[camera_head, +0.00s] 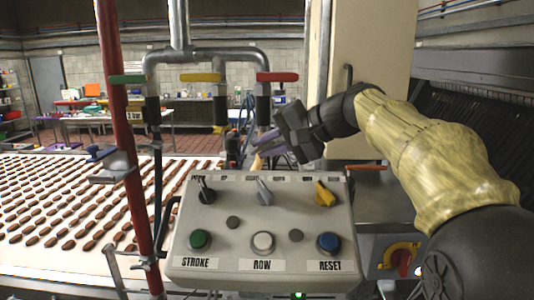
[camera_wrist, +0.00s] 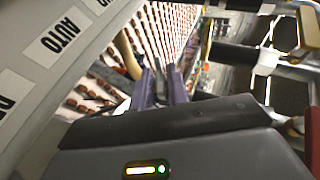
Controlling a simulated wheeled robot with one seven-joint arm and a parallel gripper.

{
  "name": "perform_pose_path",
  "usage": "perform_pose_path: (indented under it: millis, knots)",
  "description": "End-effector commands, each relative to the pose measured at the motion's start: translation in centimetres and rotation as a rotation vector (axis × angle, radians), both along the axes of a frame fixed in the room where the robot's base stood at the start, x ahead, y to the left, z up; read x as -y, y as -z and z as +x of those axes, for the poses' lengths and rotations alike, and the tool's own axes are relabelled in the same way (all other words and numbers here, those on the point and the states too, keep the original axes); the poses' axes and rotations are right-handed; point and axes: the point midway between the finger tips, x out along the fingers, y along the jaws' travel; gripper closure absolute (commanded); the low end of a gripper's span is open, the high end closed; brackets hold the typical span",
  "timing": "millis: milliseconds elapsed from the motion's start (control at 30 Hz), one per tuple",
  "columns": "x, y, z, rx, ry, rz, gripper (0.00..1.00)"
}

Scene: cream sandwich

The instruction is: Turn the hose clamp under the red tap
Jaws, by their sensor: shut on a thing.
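The red tap (camera_head: 277,77) is at the right end of the overhead pipe, with a dark sleeve (camera_head: 262,108) hanging below it. My gripper (camera_head: 263,147) reaches in from the right, below that sleeve. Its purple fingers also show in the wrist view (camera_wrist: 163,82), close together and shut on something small. The hose clamp cannot be made out clearly; the fingers cover the spot under the red tap. A tan, slim piece (camera_wrist: 127,55) shows beside the fingers in the wrist view.
A control box (camera_head: 262,222) with knobs and buttons stands in front, below my gripper. A green tap (camera_head: 128,79) and a yellow tap (camera_head: 200,77) are on the same pipe. A red post (camera_head: 122,130) stands at left. A conveyor (camera_head: 75,262) carries rows of brown pieces.

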Motion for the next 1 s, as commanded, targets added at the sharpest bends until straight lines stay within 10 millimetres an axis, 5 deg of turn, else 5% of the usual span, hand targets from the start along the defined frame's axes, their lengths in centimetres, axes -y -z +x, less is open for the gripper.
perform_pose_path:
  millis: [200,233,300,667,1000]
  knots:
    - [0.0,0.0,0.0,-0.002,0.0,-0.001,1.0]
    - [0.0,0.0,0.0,-0.002,0.0,-0.001,0.8]
    - [0.0,0.0,0.0,-0.002,0.0,-0.001,0.71]
    - [0.4,-0.2,-0.1,-0.001,0.0,-0.002,0.71]
    - [4.6,-2.5,-2.2,0.003,0.005,-0.003,0.71]
